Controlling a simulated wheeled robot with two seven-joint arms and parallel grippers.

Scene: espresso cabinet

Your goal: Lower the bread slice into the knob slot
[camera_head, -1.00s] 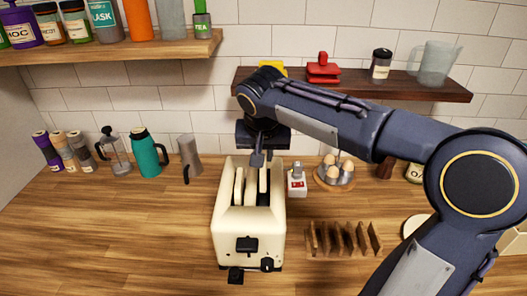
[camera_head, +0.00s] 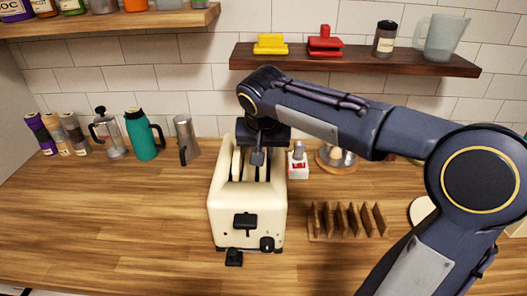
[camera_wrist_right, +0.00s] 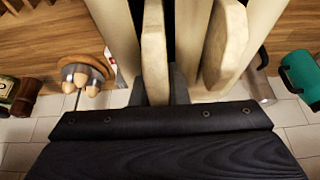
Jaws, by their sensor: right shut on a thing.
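The cream toaster (camera_head: 222,220) stands upright on the counter, with its lever (camera_head: 245,224) and a dark knob (camera_head: 267,244) on the front. My right gripper (camera_head: 257,157) is just above the toaster's top. It is shut on a bread slice, seen edge-on between the fingers in the wrist view (camera_wrist_right: 155,50). The held slice is down between the toaster's slot walls; its lower edge is hidden. A second bread slice (camera_wrist_right: 226,42) sits in the other slot, at the left in the head view (camera_head: 236,163). My left gripper is out of view.
A red-and-white gadget (camera_head: 298,163) stands close to the toaster's right. A wooden rack (camera_head: 345,222) and an egg holder (camera_head: 335,162) are farther right. A grey jug (camera_head: 186,140) and teal flask (camera_head: 142,135) stand at the back left. The front left counter is clear.

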